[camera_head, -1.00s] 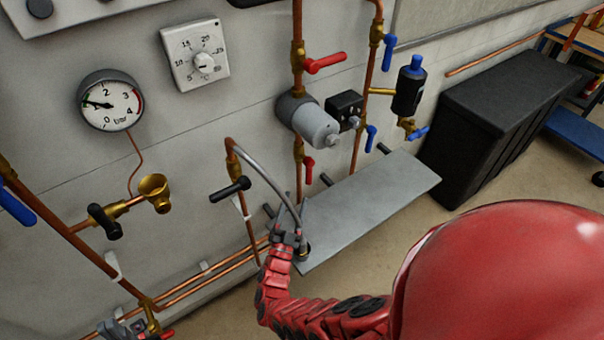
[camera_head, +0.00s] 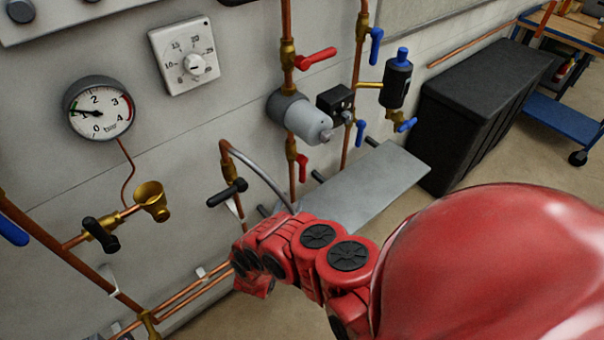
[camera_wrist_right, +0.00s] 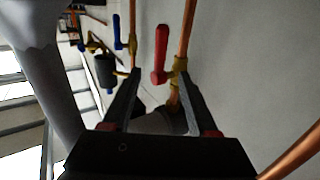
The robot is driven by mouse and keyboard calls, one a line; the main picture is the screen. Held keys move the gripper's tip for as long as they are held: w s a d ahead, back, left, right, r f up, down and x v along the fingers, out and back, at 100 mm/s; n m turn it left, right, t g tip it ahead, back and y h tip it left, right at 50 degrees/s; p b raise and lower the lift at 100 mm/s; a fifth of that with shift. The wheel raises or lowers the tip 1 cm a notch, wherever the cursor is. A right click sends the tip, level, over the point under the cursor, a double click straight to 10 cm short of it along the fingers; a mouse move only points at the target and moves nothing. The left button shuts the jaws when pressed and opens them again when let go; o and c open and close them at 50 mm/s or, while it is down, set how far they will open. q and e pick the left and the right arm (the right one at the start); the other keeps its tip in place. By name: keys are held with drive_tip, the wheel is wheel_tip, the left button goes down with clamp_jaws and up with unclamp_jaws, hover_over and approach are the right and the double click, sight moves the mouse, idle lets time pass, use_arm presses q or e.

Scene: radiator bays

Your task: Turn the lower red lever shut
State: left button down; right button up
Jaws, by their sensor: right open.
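The lower red lever (camera_head: 302,167) hangs down beside its copper pipe, below the grey cylinder, in the head view. In the wrist view, which is upside down, the same lever (camera_wrist_right: 160,55) lies along the pipe at its brass valve body (camera_wrist_right: 178,68). My right gripper (camera_wrist_right: 160,98) is open and empty in the wrist view; its fingers point toward the valve, with the lever beyond the tips and apart from them. In the head view my red right arm hides this gripper. My left gripper is not in view.
An upper red lever (camera_head: 316,58) sits above the grey cylinder (camera_head: 300,117). Blue levers (camera_head: 376,46) and a black canister (camera_head: 396,82) are to the right. A grey shelf (camera_head: 375,185) and a black box (camera_head: 470,120) stand below and right. A black-handled valve (camera_head: 227,193) is left.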

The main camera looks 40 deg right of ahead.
sight(302, 175)
drive_tip(key=x, duration=1.1)
drive_tip(key=shift+w+d+f, duration=0.1)
drive_tip(key=shift+w+d, duration=0.15)
drive_tip(key=shift+w, duration=0.05)
drive_tip(key=shift+w+d+b, duration=0.3)
drive_tip(key=shift+w+d, duration=0.2)
drive_tip(key=shift+d, duration=0.05)
clamp_jaws()
idle(0.4)
